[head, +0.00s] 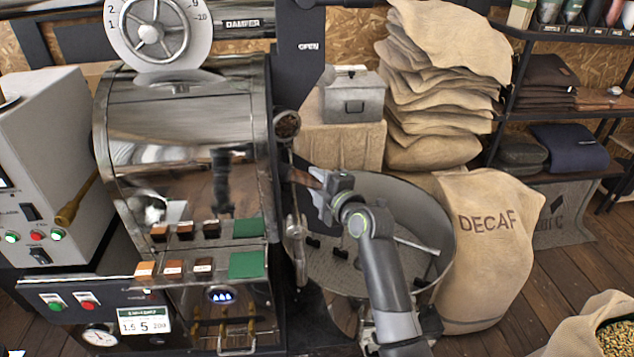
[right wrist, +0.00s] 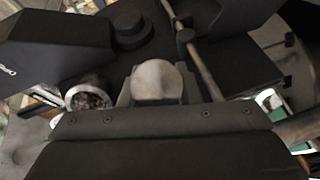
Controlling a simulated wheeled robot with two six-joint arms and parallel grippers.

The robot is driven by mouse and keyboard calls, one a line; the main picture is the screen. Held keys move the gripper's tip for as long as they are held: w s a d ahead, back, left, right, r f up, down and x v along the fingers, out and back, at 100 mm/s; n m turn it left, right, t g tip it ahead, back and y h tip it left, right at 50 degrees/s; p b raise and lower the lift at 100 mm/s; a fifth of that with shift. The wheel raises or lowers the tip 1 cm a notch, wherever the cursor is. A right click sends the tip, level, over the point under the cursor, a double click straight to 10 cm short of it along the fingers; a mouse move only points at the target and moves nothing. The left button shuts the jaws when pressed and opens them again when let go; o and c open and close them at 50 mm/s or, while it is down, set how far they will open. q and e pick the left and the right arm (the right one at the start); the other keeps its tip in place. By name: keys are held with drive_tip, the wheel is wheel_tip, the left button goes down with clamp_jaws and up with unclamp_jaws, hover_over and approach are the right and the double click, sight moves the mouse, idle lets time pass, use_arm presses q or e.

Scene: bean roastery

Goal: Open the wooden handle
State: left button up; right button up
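The wooden handle (head: 301,178) is a short brown grip at the right side of the steel roaster drum (head: 190,150), partly hidden by my right gripper. My right gripper (head: 322,194) reaches it from the right, above the round cooling tray. In the right wrist view a pale rounded knob (right wrist: 157,82), apparently the handle's end, fills the gap between the fingers of my right gripper (right wrist: 158,92). The fingers look closed against both sides of it. My left gripper is not in view.
The round metal cooling tray (head: 436,212) lies under my right arm. A sampling tube with beans (head: 287,124) sits just above the handle, also visible in the right wrist view (right wrist: 88,95). A DECAF sack (head: 488,250) stands right of the tray. The control panel (head: 90,310) is lower left.

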clamp_jaws()
drive_tip(key=s+d+b, duration=0.2)
drive_tip(key=s+d, duration=0.3)
drive_tip(key=d, duration=0.4)
drive_tip(key=shift+s, duration=0.2)
drive_tip(key=o, duration=0.5)
unclamp_jaws()
drive_tip(key=shift+b+v, duration=1.6)
drive_tip(key=shift+v, duration=7.15)
